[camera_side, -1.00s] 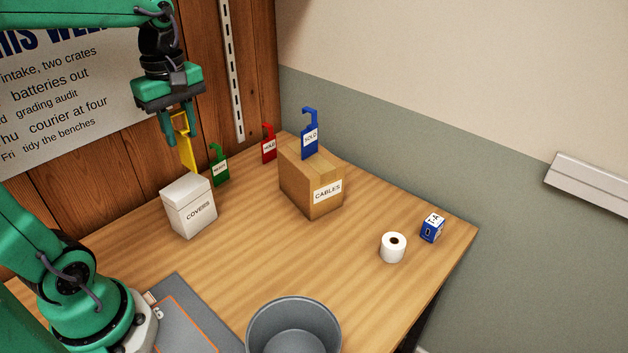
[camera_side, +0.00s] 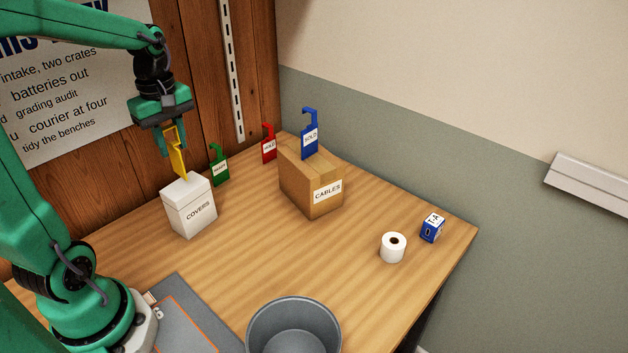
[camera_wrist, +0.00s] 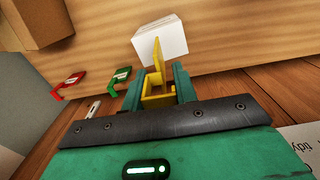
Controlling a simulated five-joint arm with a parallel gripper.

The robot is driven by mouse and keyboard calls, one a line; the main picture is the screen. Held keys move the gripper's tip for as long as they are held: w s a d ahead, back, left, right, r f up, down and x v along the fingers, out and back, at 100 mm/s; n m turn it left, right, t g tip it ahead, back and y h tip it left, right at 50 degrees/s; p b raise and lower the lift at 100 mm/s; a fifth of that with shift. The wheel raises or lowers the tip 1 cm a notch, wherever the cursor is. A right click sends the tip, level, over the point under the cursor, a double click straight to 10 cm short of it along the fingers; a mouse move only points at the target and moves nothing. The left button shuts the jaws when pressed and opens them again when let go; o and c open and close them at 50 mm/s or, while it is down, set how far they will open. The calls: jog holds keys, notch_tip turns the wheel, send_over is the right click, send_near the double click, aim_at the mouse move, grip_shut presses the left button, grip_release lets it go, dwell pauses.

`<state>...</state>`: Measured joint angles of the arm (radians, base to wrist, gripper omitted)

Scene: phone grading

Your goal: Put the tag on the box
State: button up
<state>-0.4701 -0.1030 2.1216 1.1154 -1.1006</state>
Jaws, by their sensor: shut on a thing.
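My gripper (camera_side: 171,140) is shut on a yellow tag (camera_side: 179,162), which hangs upright below the fingers. The white box labelled COVERS (camera_side: 188,212) stands on the table just under it. The tag's lower end is at the box's back top edge in the side view; I cannot tell whether they touch. In the wrist view, the tag (camera_wrist: 157,55) stands between the fingers of my gripper (camera_wrist: 158,88) and overlaps the white box (camera_wrist: 166,34). The cardboard box labelled CABLES (camera_side: 300,190) stands to the right, with a blue SOLD tag (camera_side: 310,142) upright at its top.
A green tag (camera_side: 220,170) and a red HOLD tag (camera_side: 268,148) stand along the wooden back wall. A white roll (camera_side: 393,248) and a small blue box (camera_side: 432,228) are at the right. A grey bin (camera_side: 262,318) stands at the front. The middle table is clear.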

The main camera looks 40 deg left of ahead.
jog(key=shift+f, duration=1.15)
jog(key=shift+f, duration=0.15)
jog(key=o, duration=0.9)
jog(key=shift+o, duration=0.2)
notch_tip(320, 180, up, 12)
jog(key=shift+r, duration=0.2)
jog(key=shift+d, duration=0.1)
